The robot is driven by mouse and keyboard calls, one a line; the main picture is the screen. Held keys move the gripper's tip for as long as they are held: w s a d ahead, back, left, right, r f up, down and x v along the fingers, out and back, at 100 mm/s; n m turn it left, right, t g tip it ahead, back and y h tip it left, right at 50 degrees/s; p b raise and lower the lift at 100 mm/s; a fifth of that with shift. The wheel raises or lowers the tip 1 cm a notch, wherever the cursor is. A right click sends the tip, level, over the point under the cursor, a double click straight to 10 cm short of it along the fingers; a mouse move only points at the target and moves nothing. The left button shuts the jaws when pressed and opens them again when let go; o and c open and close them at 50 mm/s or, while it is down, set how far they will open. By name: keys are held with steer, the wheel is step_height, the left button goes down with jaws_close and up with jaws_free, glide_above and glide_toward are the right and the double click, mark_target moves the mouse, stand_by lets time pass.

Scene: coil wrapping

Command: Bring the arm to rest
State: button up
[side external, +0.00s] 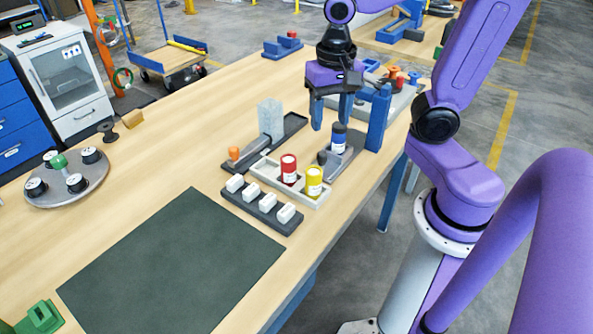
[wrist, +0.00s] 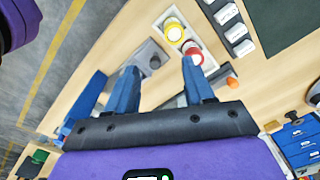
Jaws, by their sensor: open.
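My gripper (side external: 331,120) hangs over the far right part of the wooden table. Its two blue fingers are spread with nothing between them; they also show in the wrist view (wrist: 160,70). A blue coil (side external: 339,136) stands upright on a grey holder (side external: 343,165) just below and in front of the fingers, apart from them. A red coil (side external: 289,170) and a yellow coil (side external: 314,182) stand in a pale tray (side external: 266,173). The wrist view shows the yellow coil (wrist: 174,33) and red coil (wrist: 194,54) beyond the fingertips.
A blue upright frame (side external: 378,118) stands close to the right of my gripper. A dark tray (side external: 293,126) holds a clear block (side external: 270,119) and an orange-topped piece (side external: 234,154). A dark rack (side external: 261,209) carries several white blocks. The dark green mat (side external: 170,265) is bare.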

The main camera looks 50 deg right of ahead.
steer(key=s+a+f+n, duration=0.1)
steer(key=s+a+n, duration=0.1)
steer(key=s+n, duration=0.4)
steer(key=s+a+f+n, duration=0.1)
steer(key=s+n, duration=0.5)
steer(key=n, duration=0.7)
steer(key=shift+a+f, duration=0.35)
steer(key=shift+f, duration=0.3)
